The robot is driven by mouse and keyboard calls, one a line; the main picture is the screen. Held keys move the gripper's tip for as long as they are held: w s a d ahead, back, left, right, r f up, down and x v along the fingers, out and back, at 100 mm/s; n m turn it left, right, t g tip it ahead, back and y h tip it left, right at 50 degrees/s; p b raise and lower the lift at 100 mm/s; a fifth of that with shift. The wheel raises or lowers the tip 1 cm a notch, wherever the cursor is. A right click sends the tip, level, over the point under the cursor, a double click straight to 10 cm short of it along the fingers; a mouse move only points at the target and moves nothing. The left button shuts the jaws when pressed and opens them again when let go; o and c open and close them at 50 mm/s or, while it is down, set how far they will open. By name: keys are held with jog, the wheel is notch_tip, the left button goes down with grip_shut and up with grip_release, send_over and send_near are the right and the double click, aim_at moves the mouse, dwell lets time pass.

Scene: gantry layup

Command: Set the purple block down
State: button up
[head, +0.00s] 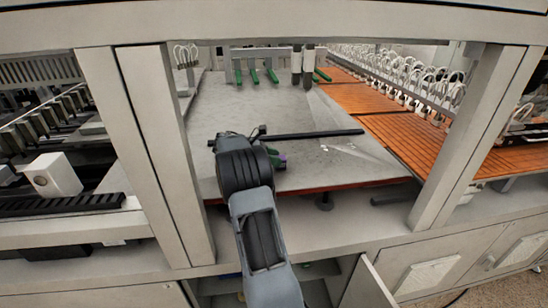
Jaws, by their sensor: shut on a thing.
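The purple block (278,160) shows only as a small purple patch beside the dark head of my arm, near the front of the grey table (335,181). My gripper (274,153) is mostly hidden behind my own arm, with a bit of green and dark parts visible next to the block. It is shut on the block. Whether the block touches the table surface or is held above it cannot be told from this view.
A black bar (315,134) lies across the table just behind my gripper. Green-tipped tools (255,74) stand at the back. Upright grey posts (160,150) frame the opening at left and right (475,140). Orange slatted panels (430,140) lie at right. The table's middle is clear.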

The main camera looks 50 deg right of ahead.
jog(key=o, duration=1)
jog(key=shift+f, duration=0.1)
jog(key=shift+w+a, duration=0.1)
jog(key=b+v, duration=0.1)
jog(key=v, duration=0.5)
jog(key=shift+w+a+r+b, duration=0.15)
jog(key=shift+a+r+b, duration=0.05)
jog(key=shift+b, duration=0.15)
jog(key=shift+w+a+r, duration=0.15)
jog(key=shift+a+r, duration=0.05)
jog(key=shift+a, duration=0.05)
jog(key=shift+r, duration=0.1)
